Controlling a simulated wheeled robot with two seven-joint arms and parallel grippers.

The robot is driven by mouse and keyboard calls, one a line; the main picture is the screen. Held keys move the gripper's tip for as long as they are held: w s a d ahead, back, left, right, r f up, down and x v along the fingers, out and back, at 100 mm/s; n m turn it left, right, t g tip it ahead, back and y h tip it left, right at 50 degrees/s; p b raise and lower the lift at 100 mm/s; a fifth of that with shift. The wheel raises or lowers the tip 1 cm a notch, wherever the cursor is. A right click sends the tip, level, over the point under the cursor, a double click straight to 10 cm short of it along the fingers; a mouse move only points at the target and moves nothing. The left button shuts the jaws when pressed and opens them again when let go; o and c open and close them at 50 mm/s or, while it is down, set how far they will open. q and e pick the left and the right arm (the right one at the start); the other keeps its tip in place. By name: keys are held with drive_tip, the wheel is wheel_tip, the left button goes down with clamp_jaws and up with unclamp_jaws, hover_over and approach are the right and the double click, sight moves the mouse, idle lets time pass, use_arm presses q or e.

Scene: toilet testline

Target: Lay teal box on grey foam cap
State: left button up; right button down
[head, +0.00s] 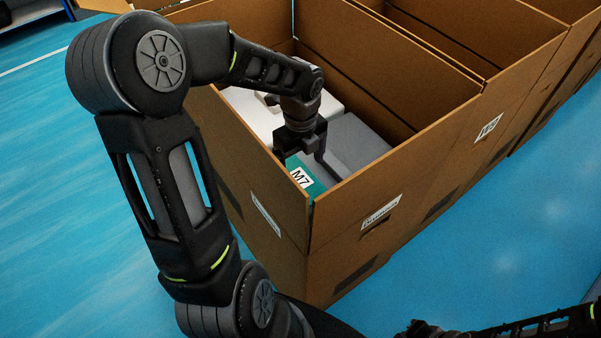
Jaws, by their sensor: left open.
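The teal box (294,166) with a white M7 label lies inside the near corner of a tall cardboard carton, partly hidden by the carton's walls. My left gripper (304,158) reaches down into the carton, open, with its fingers at the teal box. I cannot tell whether the fingers touch it. A grey block (355,143), which looks like the grey foam cap, lies beside the teal box toward the right. My right gripper is not clearly visible; only part of the right arm shows at the bottom right.
The cardboard carton (350,215) has high walls around the gripper. A white piece (255,112) lies inside it at the left. More open cartons (440,25) stand behind and to the right. The blue floor (490,240) is clear in front.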

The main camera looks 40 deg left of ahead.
sight(300, 178)
use_arm(q)
wheel_tip(300, 178, up, 5)
drive_tip(key=shift+f, duration=0.1)
drive_tip(key=shift+c, duration=0.2)
idle(1.5)
